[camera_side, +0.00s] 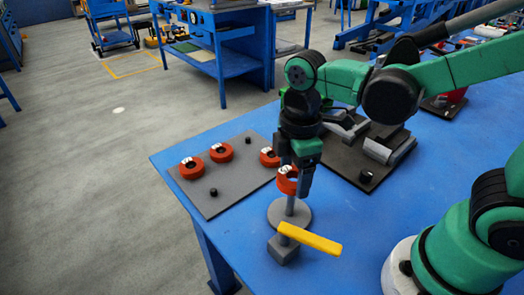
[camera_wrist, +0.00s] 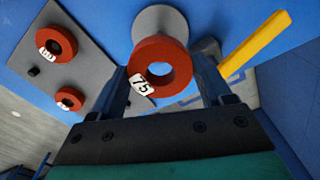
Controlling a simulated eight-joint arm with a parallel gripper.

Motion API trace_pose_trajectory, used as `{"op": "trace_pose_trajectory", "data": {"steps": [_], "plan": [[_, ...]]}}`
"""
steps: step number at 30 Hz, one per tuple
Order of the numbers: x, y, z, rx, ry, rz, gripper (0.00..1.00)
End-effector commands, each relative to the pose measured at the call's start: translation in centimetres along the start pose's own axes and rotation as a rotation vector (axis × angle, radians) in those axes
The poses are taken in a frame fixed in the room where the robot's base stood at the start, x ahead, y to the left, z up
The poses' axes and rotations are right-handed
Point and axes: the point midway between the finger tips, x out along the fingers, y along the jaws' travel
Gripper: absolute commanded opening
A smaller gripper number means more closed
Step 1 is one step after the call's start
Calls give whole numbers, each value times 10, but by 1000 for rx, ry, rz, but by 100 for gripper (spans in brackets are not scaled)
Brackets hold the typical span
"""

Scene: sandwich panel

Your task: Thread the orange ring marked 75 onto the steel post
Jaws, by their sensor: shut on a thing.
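My gripper (camera_side: 296,181) is shut on the orange ring marked 75 (camera_side: 285,186). In the wrist view the ring (camera_wrist: 171,52) sits between both fingers (camera_wrist: 160,66), its white label facing the camera and its hole open to view. The steel post (camera_side: 290,206) stands upright on a round grey base (camera_side: 276,218). In the side view the ring is at the post's upper end, with the shaft showing below it. In the wrist view the base (camera_wrist: 155,17) shows beyond the ring, and no post shows in the hole. I cannot tell whether the ring encircles the post tip.
A grey board (camera_side: 235,180) left of the post carries other orange rings (camera_side: 221,153) and short black pegs. A yellow bar (camera_side: 312,240) on a grey block stands close in front of the post. A dark board (camera_side: 345,172) with grey parts lies behind right.

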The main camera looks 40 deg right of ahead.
Motion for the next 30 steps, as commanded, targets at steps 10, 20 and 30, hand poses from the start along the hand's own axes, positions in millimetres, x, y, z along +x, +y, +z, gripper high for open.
{"op": "trace_pose_trajectory", "data": {"steps": [10,20,30], "plan": [[8,0,0,0,0,0,20],[19,0,0,0,0,0,20],[30,0,0,0,0,0,20]]}}
